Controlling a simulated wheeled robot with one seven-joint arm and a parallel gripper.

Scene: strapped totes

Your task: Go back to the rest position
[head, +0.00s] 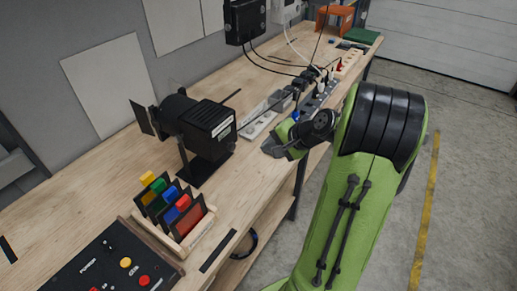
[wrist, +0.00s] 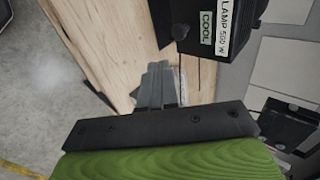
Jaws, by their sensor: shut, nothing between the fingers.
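My gripper (head: 270,147) is at the end of my green arm, over the front edge of the wooden workbench in the head view. In the wrist view its grey fingers (wrist: 158,75) are together with nothing between them, above the bench top (wrist: 120,35). The black lamp (head: 205,128) stands on the bench to the left of my gripper in the head view. In the wrist view the lamp (wrist: 215,25) is close by on the upper right, with labels reading "LAMP 500 W" and "COOL".
A power strip (head: 318,98) with plugs and cables lies behind my gripper. A rack of coloured filters (head: 187,228) and a dark control panel (head: 105,262) stand at the near end of the bench. Concrete floor (head: 465,200) is open on the right.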

